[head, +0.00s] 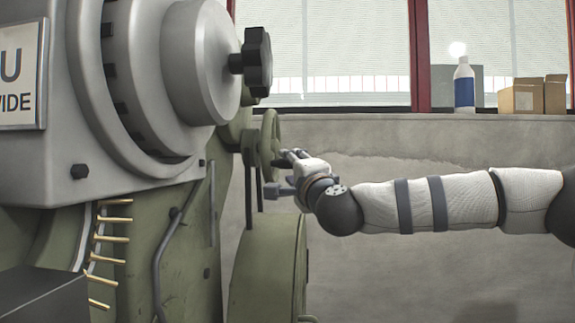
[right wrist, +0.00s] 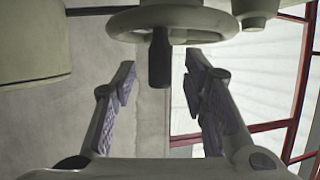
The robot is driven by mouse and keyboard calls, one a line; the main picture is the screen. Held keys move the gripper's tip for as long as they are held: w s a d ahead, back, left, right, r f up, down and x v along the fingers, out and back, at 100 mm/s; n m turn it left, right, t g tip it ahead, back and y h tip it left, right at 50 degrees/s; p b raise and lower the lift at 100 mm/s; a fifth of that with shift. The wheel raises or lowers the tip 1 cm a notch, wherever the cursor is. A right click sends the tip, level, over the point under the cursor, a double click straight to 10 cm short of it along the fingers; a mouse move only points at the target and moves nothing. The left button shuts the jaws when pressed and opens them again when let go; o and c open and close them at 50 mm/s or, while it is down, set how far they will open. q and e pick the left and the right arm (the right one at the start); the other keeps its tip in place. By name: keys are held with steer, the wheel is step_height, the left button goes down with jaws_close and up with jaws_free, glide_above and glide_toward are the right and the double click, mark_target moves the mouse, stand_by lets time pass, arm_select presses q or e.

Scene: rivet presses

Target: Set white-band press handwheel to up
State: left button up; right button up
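A press (head: 150,110) in grey and green fills the left of the head view. Its green handwheel (head: 270,138) stands on its right side, partly hidden by my right gripper (head: 287,168). In the right wrist view the handwheel (right wrist: 135,22) crosses the top, its far part cut off. A dark handle (right wrist: 159,62) sticks out from it towards my right gripper (right wrist: 161,78). The gripper is open, with one finger on either side of the handle's end and gaps visible on both sides. My left gripper is not in view.
A black star knob (head: 257,62) sits above the handwheel. Several brass pegs (head: 108,238) stick out lower left. A bottle (head: 464,86) and cardboard boxes (head: 535,96) stand on the window ledge (head: 400,114). The wall side around my right arm looks clear.

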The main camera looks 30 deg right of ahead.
mark_target(289, 164)
steer(key=shift+x, duration=1.95)
jaws_close()
steer(key=shift+r, duration=0.1)
steer(key=shift+s+a+r+m+g, duration=0.15)
steer(key=shift+r+m+g, duration=0.1)
steer(key=shift+r+g, duration=0.3)
steer(key=shift+s+r+m+g, duration=0.1)
steer(key=shift+r+m+g, duration=0.1)
steer(key=shift+r+g, duration=0.3)
steer(key=shift+s+a+r+m+g, duration=0.15)
steer(key=shift+r+m+g, duration=0.1)
steer(key=shift+r+g, duration=0.25)
steer(key=shift+w+d+r+m+g+y, duration=0.1)
steer(key=shift+r+m+g+y, duration=0.5)
steer(key=shift+r+g+y, duration=0.7)
steer(key=shift+f+g+h, duration=0.25)
steer(key=shift+g+h, duration=0.1)
steer(key=shift+h, duration=0.05)
